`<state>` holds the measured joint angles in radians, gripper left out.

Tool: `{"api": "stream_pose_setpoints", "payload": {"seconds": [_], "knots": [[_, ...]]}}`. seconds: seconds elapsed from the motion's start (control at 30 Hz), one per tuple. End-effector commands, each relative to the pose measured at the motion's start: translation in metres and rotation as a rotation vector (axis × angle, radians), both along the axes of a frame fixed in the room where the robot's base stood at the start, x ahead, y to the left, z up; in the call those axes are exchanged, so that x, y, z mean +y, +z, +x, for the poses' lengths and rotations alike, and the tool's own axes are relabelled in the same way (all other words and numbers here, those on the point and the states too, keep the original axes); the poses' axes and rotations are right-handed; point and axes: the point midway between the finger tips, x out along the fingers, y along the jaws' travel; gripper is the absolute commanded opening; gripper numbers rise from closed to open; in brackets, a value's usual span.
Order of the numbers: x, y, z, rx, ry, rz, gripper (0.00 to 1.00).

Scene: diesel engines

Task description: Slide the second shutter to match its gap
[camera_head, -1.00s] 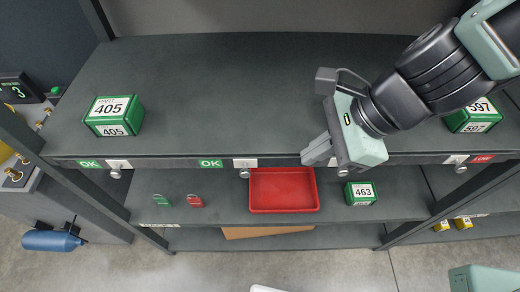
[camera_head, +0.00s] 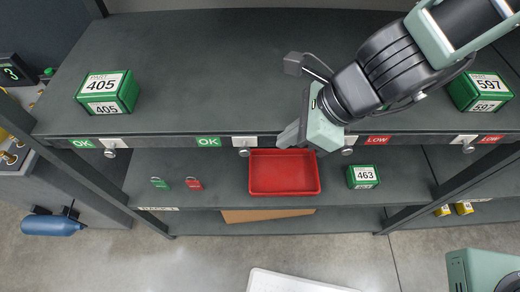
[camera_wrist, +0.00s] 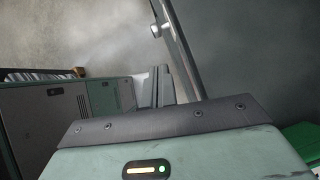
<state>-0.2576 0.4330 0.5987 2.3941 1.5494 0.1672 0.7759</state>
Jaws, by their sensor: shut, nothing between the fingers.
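The second shutter from the left (camera_head: 244,142) sits right of an OK label (camera_head: 208,142). The shelf above it is empty. My gripper (camera_head: 284,138) is shut and empty, its fingertips pointing left at the rail, just right of that shutter and apart from its knob. In the wrist view the closed fingers (camera_wrist: 154,88) point up toward a small round knob (camera_wrist: 157,31) on a dark rail, with space between.
Green box 405 (camera_head: 108,92) stands at the upper shelf's left, box 597 (camera_head: 481,92) at its right. A third shutter knob (camera_head: 347,151) and a LOW label (camera_head: 378,140) lie right of my gripper. Below are a red tray (camera_head: 284,173) and box 463 (camera_head: 362,176).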

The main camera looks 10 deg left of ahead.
Motion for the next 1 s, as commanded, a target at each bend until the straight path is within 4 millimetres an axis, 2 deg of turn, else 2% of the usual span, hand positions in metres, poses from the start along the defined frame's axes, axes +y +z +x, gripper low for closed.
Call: {"api": "stream_pose_setpoints", "payload": {"seconds": [0.03, 0.17, 0.4, 0.87, 1.0], "knots": [[0.006, -0.017, -0.001, 0.003, 0.002, 0.0, 0.0], [0.019, -0.036, -0.002, 0.001, 0.003, 0.0, 0.0], [0.047, -0.042, -0.002, 0.0, 0.001, 0.001, 0.0], [0.052, -0.044, -0.002, -0.001, 0.001, 0.0, 0.0], [0.068, -0.044, -0.006, -0.001, 0.005, 0.001, 0.0]]}}
